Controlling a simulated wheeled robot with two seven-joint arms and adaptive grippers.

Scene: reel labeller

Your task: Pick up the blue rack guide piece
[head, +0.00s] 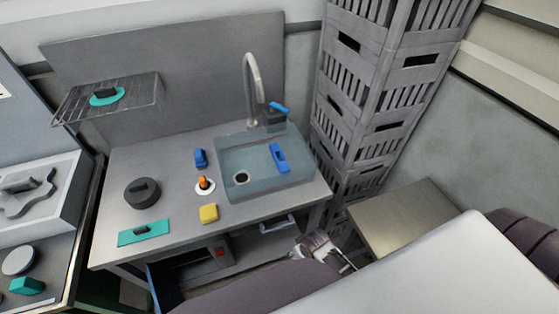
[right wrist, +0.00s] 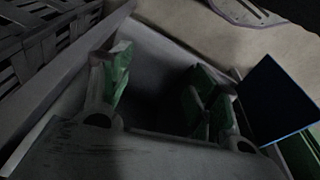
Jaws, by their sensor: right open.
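One blue piece (head: 279,157) lies inside the grey sink basin (head: 222,166). A smaller blue piece (head: 200,158) sits on the steel counter left of the basin. I cannot tell which of them is the rack guide piece. My right gripper (head: 320,251) is in front of the counter's right end, low by its front edge, apart from both blue pieces. In the right wrist view its green-padded fingers (right wrist: 158,85) are spread with nothing between them; neither blue piece can be made out there. My left gripper is not in view.
The counter also holds a black round piece (head: 142,192), a teal plate (head: 144,232), a yellow block (head: 208,213) and an orange-topped piece (head: 204,184). A faucet (head: 252,85) rises behind the sink. Stacked grey crates (head: 365,100) stand close right. A wire shelf (head: 130,92) hangs at left.

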